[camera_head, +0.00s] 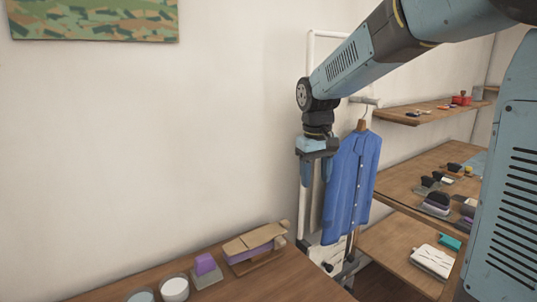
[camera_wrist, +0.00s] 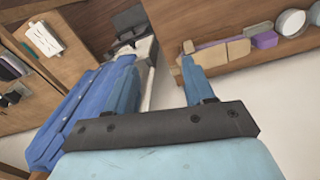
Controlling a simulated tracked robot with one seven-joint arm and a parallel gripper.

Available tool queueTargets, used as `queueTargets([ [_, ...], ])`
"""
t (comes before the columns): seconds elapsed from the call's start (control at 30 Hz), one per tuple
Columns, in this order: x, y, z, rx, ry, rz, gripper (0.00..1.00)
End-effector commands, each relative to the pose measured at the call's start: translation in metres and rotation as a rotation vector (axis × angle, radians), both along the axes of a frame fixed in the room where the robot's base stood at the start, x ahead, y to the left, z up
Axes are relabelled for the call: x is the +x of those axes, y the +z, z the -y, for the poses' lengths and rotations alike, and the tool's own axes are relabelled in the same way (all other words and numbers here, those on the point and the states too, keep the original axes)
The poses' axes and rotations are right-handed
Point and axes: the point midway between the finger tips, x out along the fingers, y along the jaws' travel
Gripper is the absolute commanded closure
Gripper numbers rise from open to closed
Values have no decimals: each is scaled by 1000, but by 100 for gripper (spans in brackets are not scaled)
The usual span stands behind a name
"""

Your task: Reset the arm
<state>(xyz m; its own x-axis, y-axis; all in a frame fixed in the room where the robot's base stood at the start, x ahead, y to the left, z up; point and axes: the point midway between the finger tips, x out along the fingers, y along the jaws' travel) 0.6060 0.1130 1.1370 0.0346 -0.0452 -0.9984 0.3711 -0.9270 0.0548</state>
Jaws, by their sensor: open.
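My arm (camera_head: 370,50) reaches across the upper right of the head view and bends down at its wrist. My gripper (camera_head: 317,180) hangs below it, pointing down, in front of the white wall and left of a blue shirt. In the wrist view my gripper (camera_wrist: 157,55) has its two blue fingers spread apart with nothing between them. The left finger overlaps the blue shirt (camera_wrist: 80,115) in that view; I cannot tell whether they touch.
The blue shirt (camera_head: 352,185) hangs on a white rack (camera_head: 308,130). A low wooden surface (camera_head: 275,280) holds cups, a purple block and a wooden-topped stack (camera_head: 255,243). Wooden shelves (camera_head: 405,170) with small items stand at right. The wall area left of my gripper is clear.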

Motion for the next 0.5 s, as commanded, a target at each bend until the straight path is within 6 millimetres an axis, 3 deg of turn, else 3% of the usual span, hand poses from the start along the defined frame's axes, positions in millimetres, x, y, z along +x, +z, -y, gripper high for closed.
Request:
queueTargets([
  [0.2,-46,27,34,30,-81,101,47],
  [0.5,-111,47,73,71,-188,236,47],
])
